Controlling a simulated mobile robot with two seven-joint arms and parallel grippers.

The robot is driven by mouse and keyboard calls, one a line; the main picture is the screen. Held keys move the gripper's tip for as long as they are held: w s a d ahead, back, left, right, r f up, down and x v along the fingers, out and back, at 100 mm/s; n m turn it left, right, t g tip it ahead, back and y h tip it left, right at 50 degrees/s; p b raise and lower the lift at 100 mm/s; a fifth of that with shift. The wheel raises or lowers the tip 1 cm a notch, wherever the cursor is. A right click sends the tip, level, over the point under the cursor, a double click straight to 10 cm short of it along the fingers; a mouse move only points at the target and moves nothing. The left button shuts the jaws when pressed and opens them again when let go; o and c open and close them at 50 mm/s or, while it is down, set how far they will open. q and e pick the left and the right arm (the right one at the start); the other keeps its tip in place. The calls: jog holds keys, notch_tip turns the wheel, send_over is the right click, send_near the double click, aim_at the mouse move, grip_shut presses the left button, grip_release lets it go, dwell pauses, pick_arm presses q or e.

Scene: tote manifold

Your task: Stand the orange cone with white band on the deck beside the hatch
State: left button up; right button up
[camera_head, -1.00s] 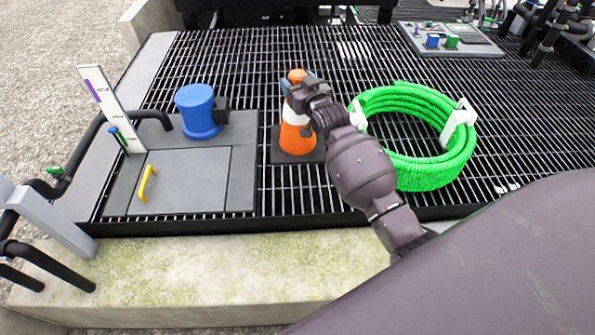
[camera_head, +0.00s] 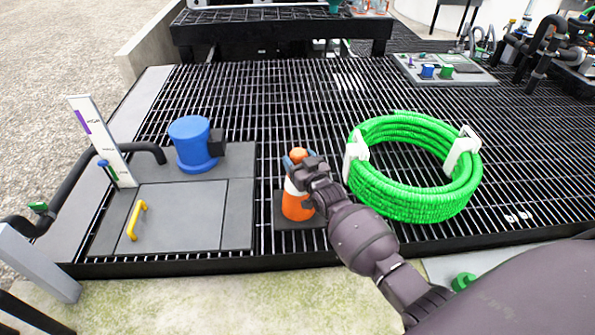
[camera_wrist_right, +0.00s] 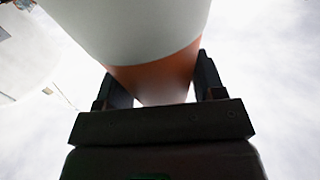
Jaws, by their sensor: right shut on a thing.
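The orange cone with a white band (camera_head: 297,207) is upright on its dark square base, on the black grated deck (camera_head: 265,240) just right of the hatch (camera_head: 180,216). The hatch is a flat grey panel with a yellow handle (camera_head: 137,219). My right gripper (camera_head: 298,163) is shut on the cone near its orange top, and partly hides it. In the right wrist view the cone (camera_wrist_right: 150,75) fills the space between the two fingers (camera_wrist_right: 155,85). Whether the base touches the grating is hard to tell. My left gripper is not in view.
A blue cylinder (camera_head: 192,143) stands at the back of the hatch panel. A white gauge post (camera_head: 101,140) and black pipe are at left. A coiled green hose (camera_head: 405,207) lies close right of the cone. Grating behind the cone is clear.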

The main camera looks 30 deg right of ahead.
notch_tip(320, 180, down, 4)
jog(key=shift+r+b, duration=0.1)
jog(key=shift+b, duration=0.5)
jog(key=o, duration=1.5)
jog(key=shift+f, duration=0.2)
jog(key=shift+o, duration=0.2)
jog(key=shift+r, duration=0.1)
jog(key=s+a+f+g, duration=0.1)
jog(key=s+a+g, duration=0.1)
jog(key=s, duration=1.1)
jog(key=s+a+f+n+g+p, duration=0.1)
jog(key=s+a+g, duration=0.2)
jog(key=s, duration=1)
jog(key=s+a+f+n+g+y+p, duration=0.1)
jog(key=s+a+g, duration=0.1)
jog(key=s, duration=1.1)
jog(key=shift+s+a+f, duration=0.2)
jog(key=shift+a, duration=0.15)
